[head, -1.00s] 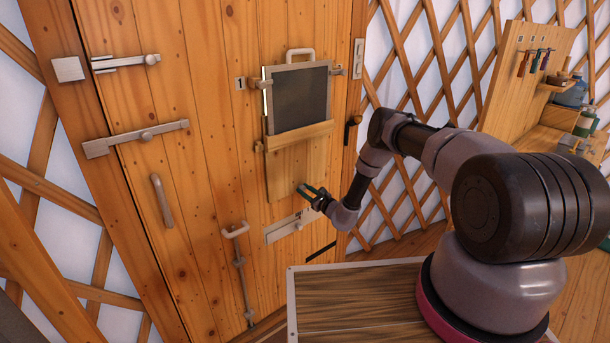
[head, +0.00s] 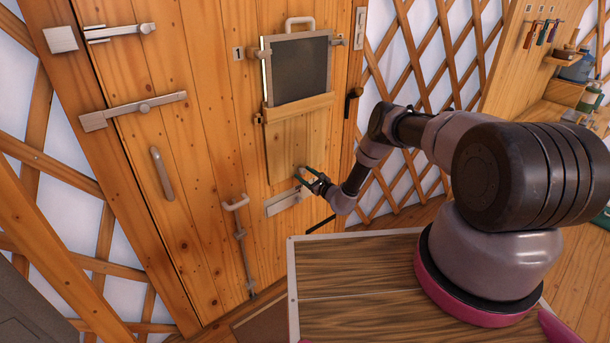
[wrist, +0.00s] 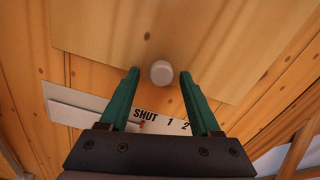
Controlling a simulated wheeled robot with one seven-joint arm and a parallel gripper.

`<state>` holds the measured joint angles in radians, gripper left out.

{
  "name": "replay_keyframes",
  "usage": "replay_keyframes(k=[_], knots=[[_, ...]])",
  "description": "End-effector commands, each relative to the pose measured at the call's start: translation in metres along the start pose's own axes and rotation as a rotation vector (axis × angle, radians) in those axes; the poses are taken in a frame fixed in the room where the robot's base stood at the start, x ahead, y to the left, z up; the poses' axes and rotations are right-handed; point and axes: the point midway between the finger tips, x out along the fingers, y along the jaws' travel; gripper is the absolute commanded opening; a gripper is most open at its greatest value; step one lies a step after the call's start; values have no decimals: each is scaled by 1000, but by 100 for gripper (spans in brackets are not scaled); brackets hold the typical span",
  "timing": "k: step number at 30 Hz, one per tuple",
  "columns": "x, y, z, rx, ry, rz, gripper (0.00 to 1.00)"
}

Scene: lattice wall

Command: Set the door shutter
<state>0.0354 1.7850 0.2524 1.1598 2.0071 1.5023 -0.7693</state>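The door shutter is a pale wooden panel (head: 290,140) on the plank door, below a dark framed pane (head: 299,70). Its round grey knob (wrist: 161,72) is near its lower edge. My gripper (head: 304,178) is at the panel's lower right in the head view. In the wrist view my gripper (wrist: 158,78) is open, with its green fingers on either side of the knob and gaps on both sides. A pale scale plate (head: 287,199) below the panel reads SHUT, 1, 2 in the wrist view (wrist: 75,117). A small red mark shows beside SHUT; my gripper hides part of the plate.
The door also carries two slide bolts (head: 133,110) (head: 118,32), a pull handle (head: 161,173), and a vertical rod bolt (head: 241,245). A dark latch (head: 352,98) is at its right edge. A tool board (head: 525,50) stands at the right, beyond the lattice.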

Motion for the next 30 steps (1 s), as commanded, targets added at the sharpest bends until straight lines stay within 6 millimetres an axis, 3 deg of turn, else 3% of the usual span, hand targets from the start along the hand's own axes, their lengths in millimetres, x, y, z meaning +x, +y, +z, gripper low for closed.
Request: replay_keyframes(k=[8,21,30], knots=[[-6,-1,1,2,-1,-2,64],[-87,-1,0,2,1,-1,64],[-108,0,0,0,0,-1,64]])
